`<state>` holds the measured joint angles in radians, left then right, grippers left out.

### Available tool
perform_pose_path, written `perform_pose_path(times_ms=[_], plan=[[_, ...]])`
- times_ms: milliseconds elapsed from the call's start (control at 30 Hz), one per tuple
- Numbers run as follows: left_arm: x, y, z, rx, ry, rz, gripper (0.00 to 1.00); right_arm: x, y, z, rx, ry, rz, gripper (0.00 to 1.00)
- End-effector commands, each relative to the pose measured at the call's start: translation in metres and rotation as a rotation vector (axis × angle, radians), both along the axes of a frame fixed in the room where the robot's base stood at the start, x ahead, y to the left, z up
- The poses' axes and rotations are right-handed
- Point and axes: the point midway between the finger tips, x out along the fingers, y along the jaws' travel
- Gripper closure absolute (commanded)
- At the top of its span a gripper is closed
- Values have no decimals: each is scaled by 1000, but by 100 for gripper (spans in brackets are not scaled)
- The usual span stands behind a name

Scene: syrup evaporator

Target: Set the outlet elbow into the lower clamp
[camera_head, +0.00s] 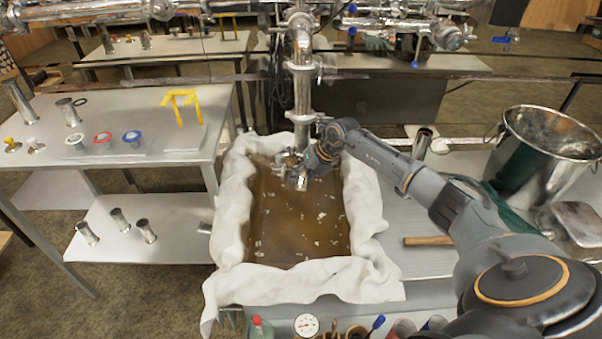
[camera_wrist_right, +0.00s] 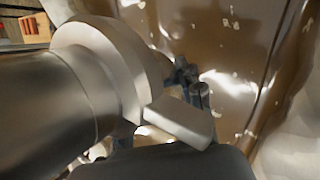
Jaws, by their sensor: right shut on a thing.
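The upright steel pipe (camera_head: 302,85) comes down over the pan of brown syrup. My right gripper (camera_head: 308,165) is at its lower end and shut on a shiny metal piece, which looks like the outlet elbow (camera_head: 297,183). The gripper and wrist partly hide this piece and the lower clamp around the pipe end, so I cannot tell whether the elbow is seated. In the right wrist view a large steel tube with a wide flange (camera_wrist_right: 105,70) fills the left side, with a bright metal tab (camera_wrist_right: 180,120) beside it. My left gripper is not in view.
The syrup pan (camera_head: 300,250) is lined with white cloth (camera_head: 232,200). A steel table (camera_head: 130,185) at left holds several fittings and a yellow stand (camera_head: 183,103). A steel bucket (camera_head: 540,150) stands at right. A wooden-handled tool (camera_head: 428,241) lies on the right worktop.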

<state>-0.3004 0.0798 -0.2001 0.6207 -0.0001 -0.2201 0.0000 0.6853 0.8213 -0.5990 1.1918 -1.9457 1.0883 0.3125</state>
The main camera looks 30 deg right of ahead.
Motion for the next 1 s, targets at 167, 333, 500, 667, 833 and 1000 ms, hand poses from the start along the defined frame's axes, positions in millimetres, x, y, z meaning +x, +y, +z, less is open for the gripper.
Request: perform_pose_path(times_ms=[167,333,500,667,833,1000], plan=[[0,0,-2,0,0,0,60,3,-2,1,0,-4,0,100],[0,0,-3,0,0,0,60,4,-3,2,0,-5,-1,100],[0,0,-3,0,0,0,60,4,-4,3,-1,-7,-2,100],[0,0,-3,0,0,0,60,5,-4,3,-1,-9,-3,100],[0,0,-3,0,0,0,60,5,-5,4,-1,-10,-3,56],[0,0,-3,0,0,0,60,6,-5,5,-2,-12,-4,54]])
